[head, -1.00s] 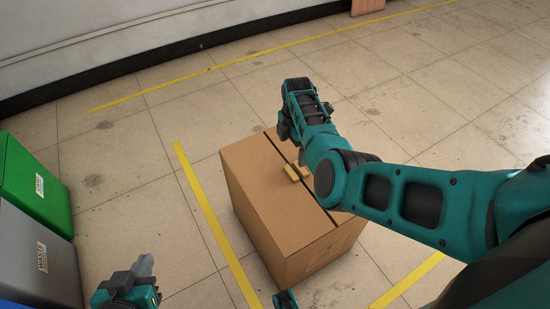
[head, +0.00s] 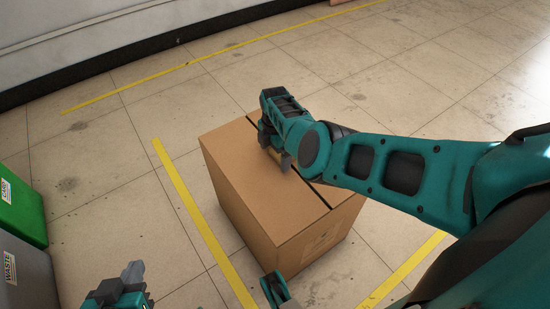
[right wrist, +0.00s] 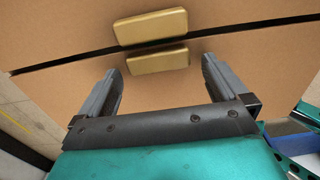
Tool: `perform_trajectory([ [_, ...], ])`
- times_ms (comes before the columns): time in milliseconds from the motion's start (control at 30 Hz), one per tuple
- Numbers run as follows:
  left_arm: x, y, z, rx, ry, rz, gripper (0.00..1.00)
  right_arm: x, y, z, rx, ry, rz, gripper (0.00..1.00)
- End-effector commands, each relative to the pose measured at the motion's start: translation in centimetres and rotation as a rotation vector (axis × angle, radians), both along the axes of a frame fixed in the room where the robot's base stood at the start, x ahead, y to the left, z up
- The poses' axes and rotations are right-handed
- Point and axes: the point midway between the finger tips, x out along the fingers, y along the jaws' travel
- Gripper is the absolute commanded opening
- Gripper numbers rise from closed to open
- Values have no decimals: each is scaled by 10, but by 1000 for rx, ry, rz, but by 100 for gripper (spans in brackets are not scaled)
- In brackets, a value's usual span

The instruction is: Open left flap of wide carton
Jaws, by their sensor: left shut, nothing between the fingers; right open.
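The wide brown carton (head: 300,258) stands on the floor in the head view, its two top flaps closed with a dark gap between them. Its left flap (head: 250,180) lies flat. Two gold bar handles, one upper (right wrist: 150,26) and one lower (right wrist: 158,61), sit either side of the gap in the right wrist view. My right gripper (head: 278,163) is open over the carton top at the handles and mostly hides them in the head view. Its fingers flank the lower handle in the right wrist view; contact cannot be told. My left gripper (head: 134,270) is shut and empty, left of the carton.
A green bin (head: 22,205) and a grey waste bin (head: 30,275) stand at the left edge. Yellow floor lines (head: 195,210) run around the carton. The tiled floor behind the carton is clear up to the wall.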

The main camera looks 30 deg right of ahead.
Motion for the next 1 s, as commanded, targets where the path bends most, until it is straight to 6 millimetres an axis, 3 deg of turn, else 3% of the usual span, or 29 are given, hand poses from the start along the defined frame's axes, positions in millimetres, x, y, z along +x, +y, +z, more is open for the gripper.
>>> perform_trajectory([
  [400, 3, -6, 3, -13, -5, -3, 0, 0, 0, -5, -1, -1, 0, 99],
  [1000, 2, -2, 0, -5, -5, 1, 0, 0, 0, -5, 0, 0, 0, 42],
])
